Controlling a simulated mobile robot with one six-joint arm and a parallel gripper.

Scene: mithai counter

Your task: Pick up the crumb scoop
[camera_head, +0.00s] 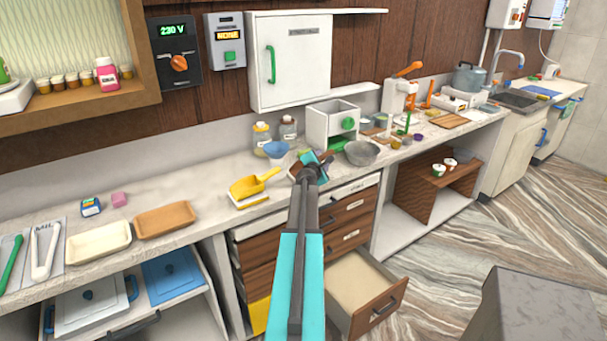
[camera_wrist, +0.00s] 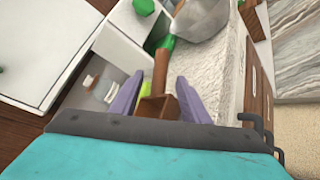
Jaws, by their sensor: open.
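My gripper (camera_wrist: 156,90) is open, with its two purple fingers apart. A small brown box-shaped scoop (camera_wrist: 160,105) with a brown handle shows between the fingers in the wrist view; I cannot tell whether they touch it. In the head view my gripper (camera_head: 322,160) is over the counter by the white drawer box, and my arm hides much of what is under it. The frames do not settle which scoop is the crumb scoop.
A metal bowl (camera_head: 362,152) stands close right of my gripper, a blue bowl (camera_head: 276,150) and jars to its left. The white box (camera_head: 333,125) with a green knob stands behind. A lower drawer (camera_head: 365,285) is pulled open. Trays (camera_head: 165,219) lie further left.

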